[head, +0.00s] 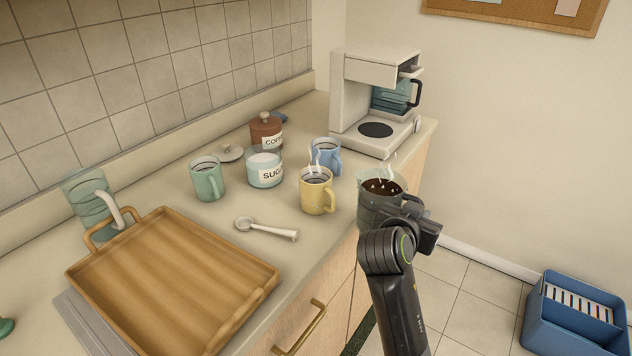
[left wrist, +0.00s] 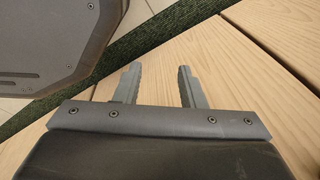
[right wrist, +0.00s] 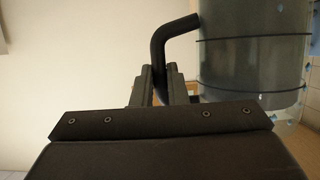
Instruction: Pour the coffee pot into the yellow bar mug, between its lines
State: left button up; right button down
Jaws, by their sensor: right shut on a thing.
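The coffee pot (head: 372,212) is a clear glass pot with dark, steaming coffee in it, upright near the counter's front edge, to the right of the yellow mug. My right gripper (head: 412,210) is shut on its black handle (right wrist: 172,38); the glass body (right wrist: 250,60) fills the upper right of the right wrist view. The yellow bar mug (head: 314,196) stands upright on the counter with steam and dark liquid inside; its lines cannot be made out. My left gripper (left wrist: 157,88) is open and empty in front of wooden cabinet fronts, outside the head view.
A blue mug (head: 326,155) stands behind the yellow one; a green mug (head: 207,182), sugar jar (head: 264,172) and coffee canister (head: 266,131) stand further left. A scoop (head: 268,228) and wooden tray (head: 170,285) lie in front. The coffee maker (head: 375,95) is at the back, holding another pot.

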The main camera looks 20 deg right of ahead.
notch_tip(320, 180, up, 6)
jog(key=p, duration=0.5)
jog(key=shift+a+f, duration=0.1)
jog(key=shift+f, duration=0.15)
